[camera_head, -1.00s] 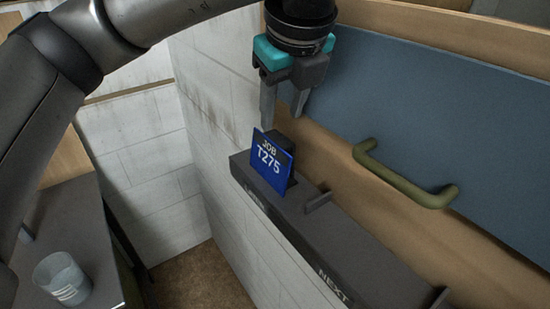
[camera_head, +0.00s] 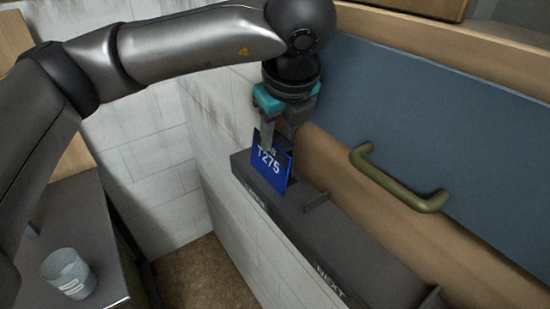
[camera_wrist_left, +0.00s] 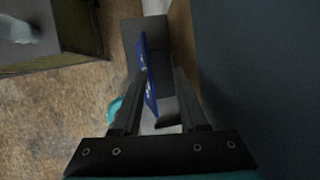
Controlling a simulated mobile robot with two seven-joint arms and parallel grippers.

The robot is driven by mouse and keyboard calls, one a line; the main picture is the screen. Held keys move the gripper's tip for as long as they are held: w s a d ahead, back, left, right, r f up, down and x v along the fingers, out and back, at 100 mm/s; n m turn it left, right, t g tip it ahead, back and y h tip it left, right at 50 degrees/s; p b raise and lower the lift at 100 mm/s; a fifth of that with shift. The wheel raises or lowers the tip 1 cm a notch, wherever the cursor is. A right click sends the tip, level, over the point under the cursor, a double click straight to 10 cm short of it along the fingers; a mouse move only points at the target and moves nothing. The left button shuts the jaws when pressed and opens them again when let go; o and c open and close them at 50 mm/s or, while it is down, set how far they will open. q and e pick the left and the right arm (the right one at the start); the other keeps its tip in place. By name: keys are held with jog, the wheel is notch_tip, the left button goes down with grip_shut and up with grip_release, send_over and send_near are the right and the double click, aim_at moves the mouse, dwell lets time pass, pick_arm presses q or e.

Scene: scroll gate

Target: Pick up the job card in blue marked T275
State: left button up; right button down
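The blue job card (camera_head: 272,167) marked T275 stands upright and a little tilted on the grey ledge (camera_head: 335,237), in a slot at its far left end. My left gripper (camera_head: 279,143) points down over the card. One finger is in front of the card's upper part and hides some of the word JOB. In the left wrist view the card (camera_wrist_left: 149,75) shows nearly edge-on between the two open fingers (camera_wrist_left: 158,78), closer to the left finger. A gap remains between the card and the right finger. My right gripper is out of view.
A blue panel (camera_head: 430,120) with a green handle (camera_head: 400,182) rises behind the ledge on the right. A white block wall (camera_head: 225,135) lies to the left. A translucent cup (camera_head: 68,272) stands on a dark counter (camera_head: 75,225) at the lower left.

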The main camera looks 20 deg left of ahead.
pick_arm(q)
grip_shut()
jog(key=shift+r, duration=0.1)
dwell(0.5)
